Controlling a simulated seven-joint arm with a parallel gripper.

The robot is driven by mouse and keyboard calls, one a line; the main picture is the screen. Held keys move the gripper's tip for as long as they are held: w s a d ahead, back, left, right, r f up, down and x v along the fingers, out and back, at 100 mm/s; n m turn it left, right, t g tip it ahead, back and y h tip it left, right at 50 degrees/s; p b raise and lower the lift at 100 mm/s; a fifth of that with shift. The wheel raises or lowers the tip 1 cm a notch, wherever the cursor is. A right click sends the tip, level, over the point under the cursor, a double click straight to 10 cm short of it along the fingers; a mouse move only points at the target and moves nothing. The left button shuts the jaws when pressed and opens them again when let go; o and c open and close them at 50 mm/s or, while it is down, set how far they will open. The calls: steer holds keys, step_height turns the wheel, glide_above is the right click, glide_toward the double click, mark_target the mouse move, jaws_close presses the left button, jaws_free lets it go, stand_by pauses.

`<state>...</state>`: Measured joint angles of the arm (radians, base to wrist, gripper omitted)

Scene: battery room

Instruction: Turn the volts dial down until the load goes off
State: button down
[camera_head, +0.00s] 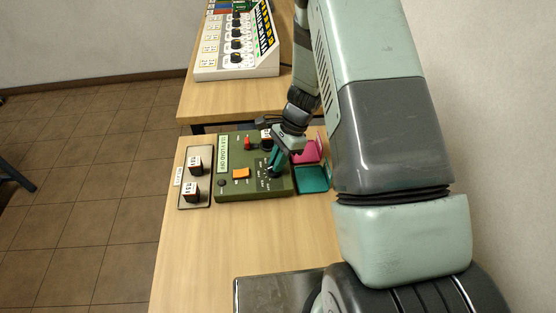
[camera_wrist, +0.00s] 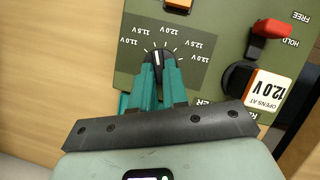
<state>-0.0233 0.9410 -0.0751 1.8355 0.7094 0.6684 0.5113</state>
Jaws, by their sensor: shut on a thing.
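The volts dial (camera_wrist: 157,57) is a dark knob with a white pointer line on the green panel (camera_head: 227,190). In the wrist view the line points up, towards the middle of a fan of tick marks with upside-down volt labels. My gripper (camera_wrist: 160,65) is shut on the dial, one teal finger on each side. In the head view my gripper (camera_head: 273,170) comes down on the panel's right part and hides most of the dial. An orange block (camera_head: 241,173) sits on the panel; it shows partly in the wrist view (camera_wrist: 178,4). I cannot tell whether the load is on.
A red lever (camera_wrist: 271,28) stands by HOLD and FREE labels.

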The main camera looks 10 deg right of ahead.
steer(key=shift+n, duration=0.6)
steer(key=shift+w, duration=0.1)
steer(key=c, duration=1.1)
jaws_free()
steer(key=shift+c, duration=0.2)
steer(key=shift+r, duration=0.15)
steer(key=v, duration=1)
steer(key=shift+w+r, duration=0.25)
